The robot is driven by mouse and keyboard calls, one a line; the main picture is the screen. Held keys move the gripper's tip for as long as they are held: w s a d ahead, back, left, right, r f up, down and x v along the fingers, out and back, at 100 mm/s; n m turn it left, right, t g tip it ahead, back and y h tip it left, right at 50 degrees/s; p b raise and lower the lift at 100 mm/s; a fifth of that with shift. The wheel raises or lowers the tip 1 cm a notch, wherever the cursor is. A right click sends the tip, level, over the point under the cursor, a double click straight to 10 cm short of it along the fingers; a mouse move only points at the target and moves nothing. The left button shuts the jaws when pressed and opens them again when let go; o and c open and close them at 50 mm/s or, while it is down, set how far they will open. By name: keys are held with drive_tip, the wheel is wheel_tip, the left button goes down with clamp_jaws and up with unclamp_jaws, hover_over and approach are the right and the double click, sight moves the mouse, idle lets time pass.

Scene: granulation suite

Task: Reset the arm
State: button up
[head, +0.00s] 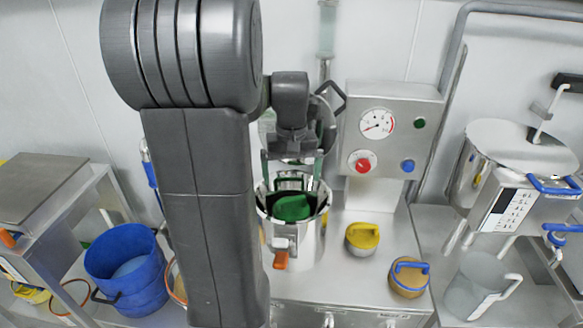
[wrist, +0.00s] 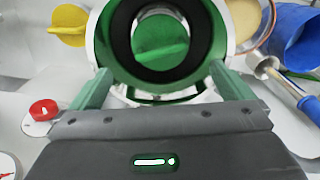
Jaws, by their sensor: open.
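My gripper (head: 292,168) hangs in front of the machine, above a steel vessel (head: 307,243) with a dark rim. Its jaws are open and nothing shows between them. In the wrist view my gripper's two green fingers (wrist: 155,90) stand wide apart, near a green-lined round opening. A green lid or disc with a raised handle (head: 293,207) sits inside the vessel; it also shows in the wrist view (wrist: 160,42). My arm covers part of the machine and the bench in the head view.
A control box (head: 393,118) with a gauge and buttons stands right of my gripper. A yellow-topped weight-like piece (head: 362,239) and a blue-handled one (head: 409,277) stand on the bench. A blue bucket (head: 125,250) is at left. A clear jug (head: 478,285) and steel drum are at right.

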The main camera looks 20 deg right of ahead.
sight(291, 211)
drive_tip(key=shift+r, duration=0.85)
wheel_tip(291, 211, down, 14)
drive_tip(key=shift+r, duration=0.2)
drive_tip(key=shift+r+p, duration=0.85)
drive_tip(key=shift+r, duration=0.05)
drive_tip(key=shift+f, duration=0.2)
